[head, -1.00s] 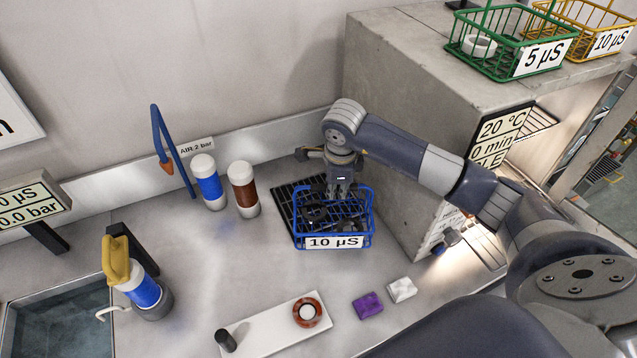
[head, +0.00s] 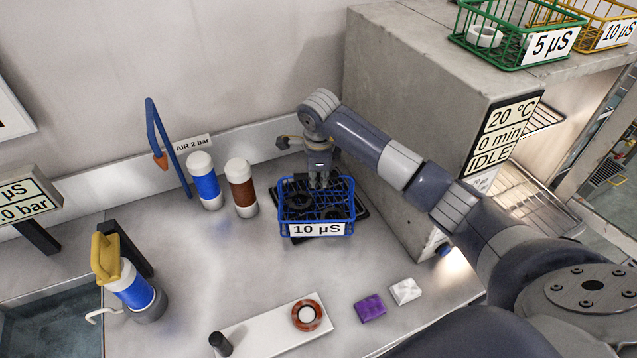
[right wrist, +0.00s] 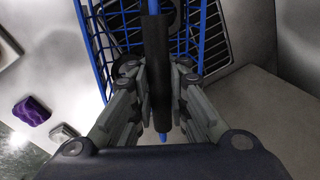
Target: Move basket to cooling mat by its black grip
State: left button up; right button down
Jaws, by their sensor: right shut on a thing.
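The blue wire basket (head: 317,213) with a "10 µS" label holds several dark parts. It is over the black slatted cooling mat (head: 362,204), which it mostly hides; mat edges show around it. I cannot tell whether the basket touches the mat. My right gripper (head: 318,182) points down at the basket's back side. In the right wrist view, my right gripper (right wrist: 158,78) is shut on the basket's black grip (right wrist: 157,45), with the blue wire basket (right wrist: 96,45) beyond it. My left gripper is not in view.
A blue-banded bottle (head: 206,183) and a brown-banded bottle (head: 241,188) stand left of the basket. The grey oven block (head: 415,125) rises close on the right. A white board (head: 270,328), a purple block (head: 370,307) and a white block (head: 405,291) lie in front. The counter between is clear.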

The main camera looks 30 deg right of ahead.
jog(key=shift+f, duration=0.25)
jog(key=shift+f, duration=0.1)
jog(key=c, duration=1.5)
grip_release()
jog(key=shift+c, duration=0.2)
jog(key=p+v, duration=0.8)
jog(key=v, duration=0.4)
